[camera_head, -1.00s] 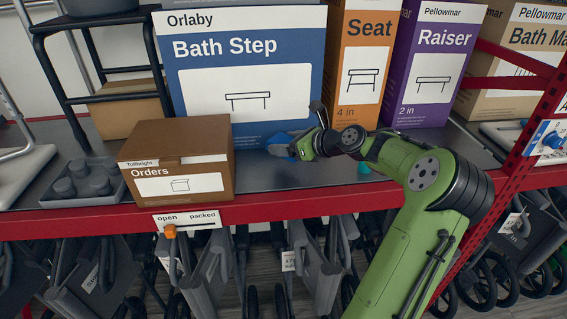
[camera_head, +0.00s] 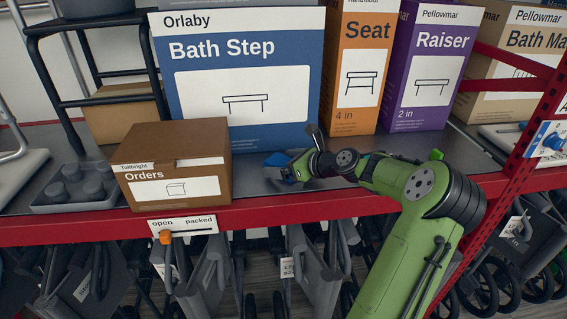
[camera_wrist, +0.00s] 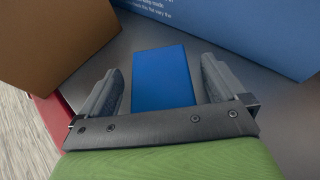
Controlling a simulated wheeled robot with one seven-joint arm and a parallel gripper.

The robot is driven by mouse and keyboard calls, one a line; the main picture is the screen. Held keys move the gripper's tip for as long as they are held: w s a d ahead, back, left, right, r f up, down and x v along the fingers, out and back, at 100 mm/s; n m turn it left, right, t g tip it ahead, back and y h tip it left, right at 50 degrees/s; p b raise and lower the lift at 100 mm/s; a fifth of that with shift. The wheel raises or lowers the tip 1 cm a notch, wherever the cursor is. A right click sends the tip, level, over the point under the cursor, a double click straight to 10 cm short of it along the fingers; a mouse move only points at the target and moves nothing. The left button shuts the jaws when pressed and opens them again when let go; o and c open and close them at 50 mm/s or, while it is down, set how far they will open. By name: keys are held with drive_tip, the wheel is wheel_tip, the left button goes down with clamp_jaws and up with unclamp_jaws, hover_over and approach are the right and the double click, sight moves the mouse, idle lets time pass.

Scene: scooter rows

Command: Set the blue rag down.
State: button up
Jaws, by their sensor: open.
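The blue rag (camera_head: 288,175) is a small blue block-like shape on the grey shelf top, right of the Orders box. In the wrist view the rag (camera_wrist: 160,72) lies between my fingers, with a gap on each side. My gripper (camera_head: 300,167) is low over the shelf around the rag. Its fingers (camera_wrist: 161,66) are spread in the wrist view. The rag looks to be resting on the shelf, though its underside is hidden. The gripper hides part of it in the head view.
The brown Orders box (camera_head: 175,165) stands close left. The blue Bath Step box (camera_head: 245,85) is just behind, beside orange Seat (camera_head: 357,65) and purple Raiser (camera_head: 432,70) boxes. A red rail (camera_head: 260,214) edges the shelf. A grey tray (camera_head: 75,203) is far left.

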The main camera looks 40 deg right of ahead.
drive_tip(key=shift+s+d+r, duration=0.1)
drive_tip(key=shift+r, duration=0.1)
drive_tip(key=p+v, duration=0.3)
drive_tip(key=v, duration=0.9)
